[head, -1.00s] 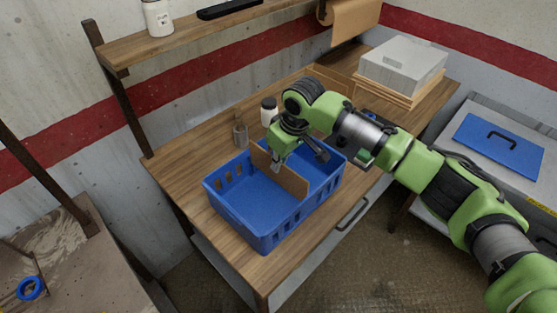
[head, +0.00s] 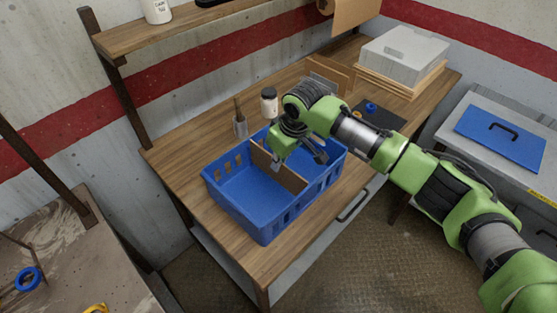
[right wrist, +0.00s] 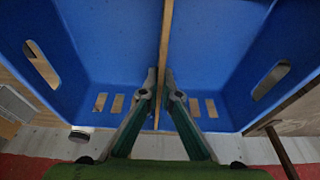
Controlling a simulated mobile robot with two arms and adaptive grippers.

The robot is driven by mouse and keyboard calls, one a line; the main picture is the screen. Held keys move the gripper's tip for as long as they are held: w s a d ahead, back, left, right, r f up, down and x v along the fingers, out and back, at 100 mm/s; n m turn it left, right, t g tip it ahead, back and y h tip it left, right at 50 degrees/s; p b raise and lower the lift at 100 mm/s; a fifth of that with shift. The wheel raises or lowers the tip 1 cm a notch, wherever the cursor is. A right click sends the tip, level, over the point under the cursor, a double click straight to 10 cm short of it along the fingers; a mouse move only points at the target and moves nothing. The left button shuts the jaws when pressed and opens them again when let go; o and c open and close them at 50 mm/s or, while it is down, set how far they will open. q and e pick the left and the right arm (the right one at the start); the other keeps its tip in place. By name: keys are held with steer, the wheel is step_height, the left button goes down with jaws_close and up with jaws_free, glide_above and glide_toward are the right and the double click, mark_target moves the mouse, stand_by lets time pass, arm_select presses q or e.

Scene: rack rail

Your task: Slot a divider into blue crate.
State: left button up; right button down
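The blue crate (head: 236,204) stands on the wooden bench. A thin brown divider (head: 292,180) stands upright across the crate's middle, down between its long walls, with its top near rim height. My right gripper (head: 277,164) is over the crate at the divider's top edge. In the right wrist view, the right gripper's fingers (right wrist: 161,82) lie on either side of the divider (right wrist: 165,35) and appear shut on it. The divider's bottom edge is hidden, so I cannot tell whether it touches the floor. My left gripper is not in view.
Behind the crate stand a white jar (head: 269,104) with a dark lid and a holder (head: 240,125) with sticks. A grey box (head: 404,55) sits on boards at the bench's back right. A dark mat (head: 380,117) lies right of the crate.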

steer(key=shift+f, duration=0.55)
steer(key=c, duration=2.2)
jaws_free()
